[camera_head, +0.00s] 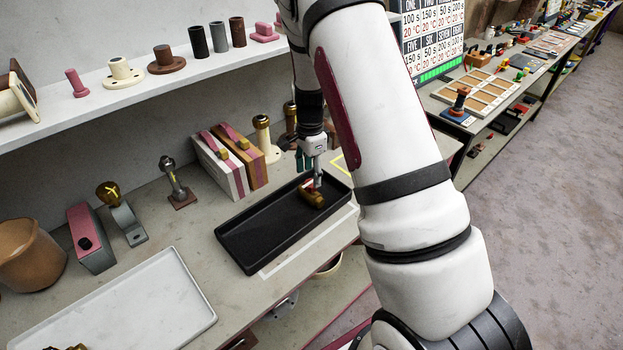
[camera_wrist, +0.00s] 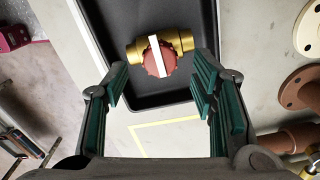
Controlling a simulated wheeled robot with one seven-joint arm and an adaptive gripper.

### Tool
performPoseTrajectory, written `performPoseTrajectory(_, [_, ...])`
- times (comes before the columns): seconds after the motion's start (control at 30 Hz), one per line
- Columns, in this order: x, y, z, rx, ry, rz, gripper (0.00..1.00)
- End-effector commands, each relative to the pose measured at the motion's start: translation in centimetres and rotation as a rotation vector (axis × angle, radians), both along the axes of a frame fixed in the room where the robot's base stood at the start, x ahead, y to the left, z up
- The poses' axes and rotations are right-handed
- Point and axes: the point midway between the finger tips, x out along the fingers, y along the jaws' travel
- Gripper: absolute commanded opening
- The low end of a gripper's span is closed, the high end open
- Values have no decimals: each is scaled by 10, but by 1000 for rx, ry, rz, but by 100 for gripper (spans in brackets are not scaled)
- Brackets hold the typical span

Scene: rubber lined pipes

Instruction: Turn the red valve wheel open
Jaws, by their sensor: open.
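The red valve wheel (camera_wrist: 157,60) has a white bar across its face and sits on a brass valve body (camera_wrist: 185,42). The valve lies in a black tray (camera_head: 240,238), toward its far right end, and shows small in the head view (camera_head: 312,195). My gripper (camera_wrist: 160,92) is open and empty, with green pads on both fingers. In the wrist view the wheel lies ahead of the fingertips, between their lines, and apart from the pads. In the head view my gripper (camera_head: 315,172) is just above the valve and hides part of it.
A white tray (camera_head: 190,290) lies at the front left of the bench. Behind the black tray stand a striped box (camera_head: 218,172) and brass-topped posts (camera_head: 263,135). A shelf (camera_head: 130,93) with several flanges runs above. A yellow outline (camera_wrist: 165,123) marks the bench beside the black tray.

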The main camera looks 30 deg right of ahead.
Motion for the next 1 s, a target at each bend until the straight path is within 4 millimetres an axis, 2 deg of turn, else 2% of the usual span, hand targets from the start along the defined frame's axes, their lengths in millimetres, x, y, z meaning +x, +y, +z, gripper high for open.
performPoseTrajectory(0.2, [-1,0,-25,0,1,-1,52])
performPoseTrajectory(0.6, [0,0,-32,0,-1,0,52])
performPoseTrajectory(0.8, [0,0,-32,0,-1,0,7])
performPoseTrajectory(0.83, [0,0,-32,0,-1,0,4])
performPoseTrajectory(1.0, [0,0,-32,0,-1,3,4])
